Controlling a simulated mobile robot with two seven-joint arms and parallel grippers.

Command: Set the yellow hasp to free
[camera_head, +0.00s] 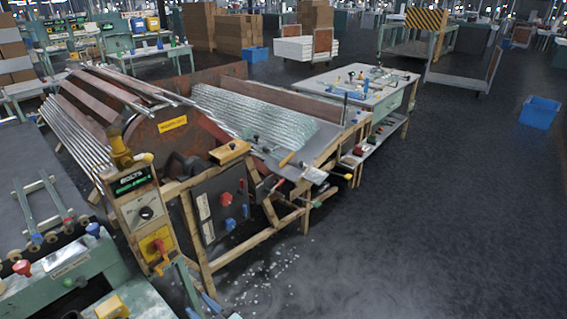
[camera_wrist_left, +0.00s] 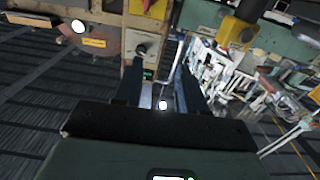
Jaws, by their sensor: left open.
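On the upright control panel, below the grey dial, is a yellow plate with a red part (camera_head: 155,244), which may be the yellow hasp. Its setting is too small to read. In the left wrist view, which shows the place upside down, the yellow and red part (camera_wrist_left: 155,8) is at the top edge. My left gripper (camera_wrist_left: 157,82) is open and empty, its two dark fingers pointing towards the panel. The plate is apart from the fingers, beyond them. In the head view I cannot clearly pick out the gripper. My right gripper does not show.
The panel (camera_head: 130,213) has a lit green display. A dark panel with knobs (camera_head: 222,205) stands to the right.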

